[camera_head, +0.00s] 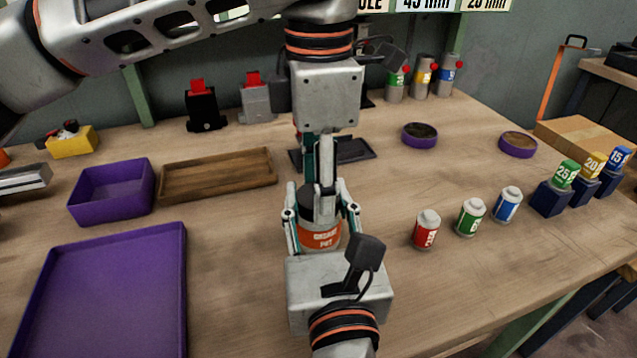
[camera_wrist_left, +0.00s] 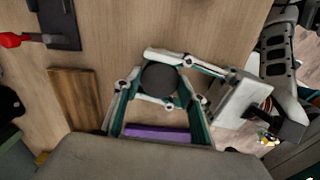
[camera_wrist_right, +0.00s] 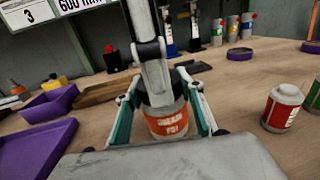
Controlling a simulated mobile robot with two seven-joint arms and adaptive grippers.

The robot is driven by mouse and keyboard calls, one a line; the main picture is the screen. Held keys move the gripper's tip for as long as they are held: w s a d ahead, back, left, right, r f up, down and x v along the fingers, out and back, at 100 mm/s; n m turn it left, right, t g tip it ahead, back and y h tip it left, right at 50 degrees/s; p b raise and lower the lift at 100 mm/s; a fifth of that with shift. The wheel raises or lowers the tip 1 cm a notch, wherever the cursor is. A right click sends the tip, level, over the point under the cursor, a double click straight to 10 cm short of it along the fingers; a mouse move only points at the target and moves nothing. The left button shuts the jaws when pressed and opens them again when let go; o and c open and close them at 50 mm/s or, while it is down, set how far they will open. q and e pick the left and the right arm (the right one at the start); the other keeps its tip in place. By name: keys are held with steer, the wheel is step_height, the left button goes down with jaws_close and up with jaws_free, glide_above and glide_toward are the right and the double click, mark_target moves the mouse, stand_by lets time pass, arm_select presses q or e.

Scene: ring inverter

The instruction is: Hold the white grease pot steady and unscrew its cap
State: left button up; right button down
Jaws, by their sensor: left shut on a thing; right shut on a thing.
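The grease pot (camera_head: 320,238) stands upright on the bench, with an orange label and a paler band at its bottom in the right wrist view (camera_wrist_right: 168,124). Its dark round cap (camera_head: 306,201) sits on top, partly hidden by fingers. The left wrist view shows the cap (camera_wrist_left: 159,78) from above, between the fingers. My left gripper (camera_head: 324,205) comes down from above and is shut on the cap. My right gripper (camera_head: 321,222) reaches in from the front, low over the bench, and is shut around the pot's body.
Red, green and blue canisters (camera_head: 426,230) (camera_head: 470,217) (camera_head: 507,204) stand right of the pot. A purple tray (camera_head: 176,290), purple bin (camera_head: 110,190) and wooden tray (camera_head: 217,178) lie left. Round purple dishes (camera_head: 420,136) (camera_head: 517,145) are behind. Bare wood lies right of my right gripper.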

arm_select(q)
steer(key=shift+n, duration=0.4)
steer(key=shift+c, duration=0.2)
stand_by(0.6)
steer(key=o, duration=1.2)
steer(key=shift+r, duration=2.25)
